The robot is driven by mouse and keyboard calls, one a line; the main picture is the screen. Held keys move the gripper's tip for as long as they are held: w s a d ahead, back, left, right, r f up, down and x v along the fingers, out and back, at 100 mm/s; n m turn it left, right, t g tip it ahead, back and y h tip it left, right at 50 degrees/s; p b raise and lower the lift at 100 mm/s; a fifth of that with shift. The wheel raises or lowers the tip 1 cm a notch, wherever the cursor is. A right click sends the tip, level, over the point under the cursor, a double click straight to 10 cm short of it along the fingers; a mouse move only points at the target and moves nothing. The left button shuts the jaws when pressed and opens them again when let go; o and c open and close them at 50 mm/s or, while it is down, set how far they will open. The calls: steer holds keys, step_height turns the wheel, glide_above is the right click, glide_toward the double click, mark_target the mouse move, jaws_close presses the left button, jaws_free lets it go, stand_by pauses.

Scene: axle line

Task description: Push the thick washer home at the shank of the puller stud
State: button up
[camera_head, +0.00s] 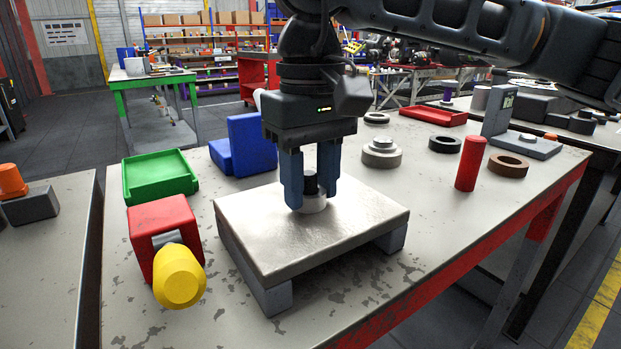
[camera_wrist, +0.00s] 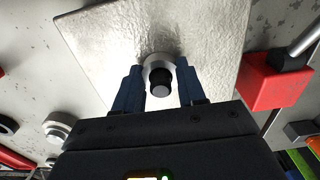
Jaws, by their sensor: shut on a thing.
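The puller stud (camera_head: 311,182) is a dark upright pin over the metal plate, and its dark end also shows in the wrist view (camera_wrist: 160,84). The thick washer (camera_head: 313,204), a pale grey ring, is around the stud low down, near the plate; it shows in the wrist view (camera_wrist: 155,61) too. My gripper (camera_head: 309,196) points down over the plate, its two blue fingers on either side of the washer and shut on it. The washer's underside is hidden, so I cannot tell whether it is fully seated.
The plate (camera_head: 262,238) rests on grey blocks on the worn bench. A red block with a yellow knob (camera_head: 179,276), a green tray (camera_head: 159,177) and a blue bracket (camera_head: 250,143) stand left. A red cylinder (camera_head: 470,163) and several rings stand right. The front right bench top is clear.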

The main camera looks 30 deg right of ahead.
steer(key=o, duration=1.2)
steer(key=shift+c, duration=0.2)
steer(key=shift+r+p, duration=0.5)
steer(key=shift+r, duration=3.4)
